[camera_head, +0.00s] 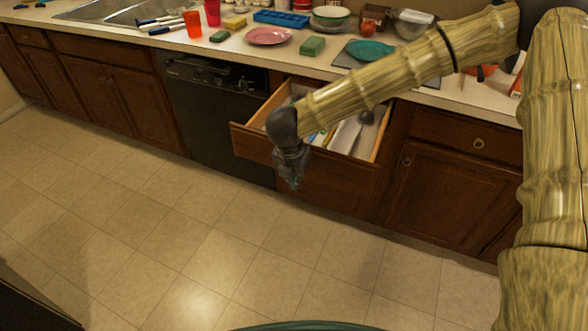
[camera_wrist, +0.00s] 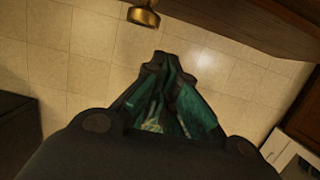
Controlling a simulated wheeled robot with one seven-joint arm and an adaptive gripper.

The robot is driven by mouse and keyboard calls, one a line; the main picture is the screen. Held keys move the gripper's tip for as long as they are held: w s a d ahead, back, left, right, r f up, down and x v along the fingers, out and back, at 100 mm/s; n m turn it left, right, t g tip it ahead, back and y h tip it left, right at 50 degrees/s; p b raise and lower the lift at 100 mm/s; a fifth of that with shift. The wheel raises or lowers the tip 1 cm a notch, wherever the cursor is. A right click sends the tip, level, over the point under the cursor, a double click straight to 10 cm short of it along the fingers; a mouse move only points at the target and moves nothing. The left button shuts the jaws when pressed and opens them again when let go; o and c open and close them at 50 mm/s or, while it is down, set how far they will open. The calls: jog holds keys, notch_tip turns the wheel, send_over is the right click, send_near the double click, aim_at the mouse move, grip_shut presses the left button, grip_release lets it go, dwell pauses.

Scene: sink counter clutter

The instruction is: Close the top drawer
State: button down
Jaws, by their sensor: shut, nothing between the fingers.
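The top drawer (camera_head: 357,168) is a brown wooden drawer pulled out from under the counter, with a white utensil tray and utensils inside. My gripper (camera_head: 293,183) is in front of the drawer's front panel and hides part of it. In the wrist view my gripper (camera_wrist: 168,58) is shut and empty, pointing at the floor. A brass knob (camera_wrist: 144,14) shows just beyond the fingertips at the top, apart from them, with a wooden panel edge beside it. I cannot tell whether my gripper touches the drawer front.
A black dishwasher (camera_head: 217,115) is left of the drawer and a closed cabinet (camera_head: 450,190) right of it. The counter above holds a pink plate (camera_head: 269,36), a green sponge (camera_head: 312,46), a teal plate (camera_head: 370,50) and other clutter. The tiled floor (camera_head: 170,240) in front is clear.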

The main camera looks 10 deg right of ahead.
jog(key=shift+w+d+f+p, duration=0.2)
jog(key=shift+w+d, duration=0.4)
jog(key=shift+w, duration=0.3)
jog(key=shift+w+d+f+p, duration=0.1)
jog(key=shift+w+d+p, duration=0.1)
jog(key=shift+w+d, duration=0.55)
jog(key=shift+w+a, duration=0.1)
jog(key=shift+w, duration=0.1)
